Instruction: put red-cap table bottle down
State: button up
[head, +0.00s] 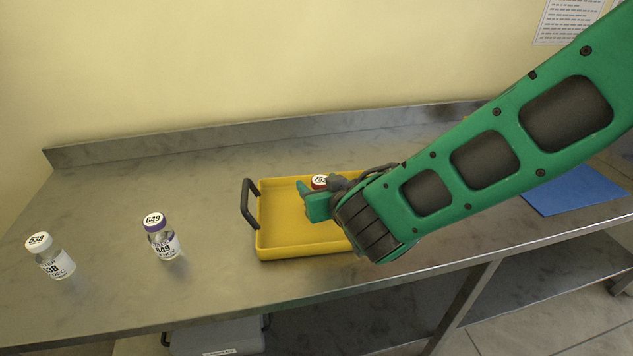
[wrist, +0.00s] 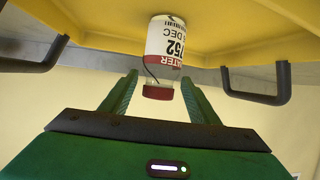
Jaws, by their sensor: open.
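The red-cap bottle (head: 319,181) shows only its cap, marked 752, in the head view; my gripper hides most of the rest. In the wrist view, which looks upside down, the bottle (wrist: 165,42) has a white label and its base meets the floor of the yellow tray (wrist: 90,22). The tray (head: 303,251) sits on the steel bench in the head view. My gripper (head: 323,192) is over the tray at the bottle. In the wrist view its fingers (wrist: 160,84) are open, one on each side of the red cap and neck, with gaps visible.
A purple-cap bottle (head: 163,240) marked 649 and a white-cap bottle (head: 51,258) marked 538 stand left of the tray on the bench (head: 110,205). The tray's dark handle (head: 247,203) faces them. A blue mat (head: 570,192) lies at the right. A grey bin (head: 217,338) is below.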

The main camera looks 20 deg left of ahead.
jog(key=v, duration=0.9)
jog(key=shift+r, duration=0.1)
jog(key=shift+s, duration=0.1)
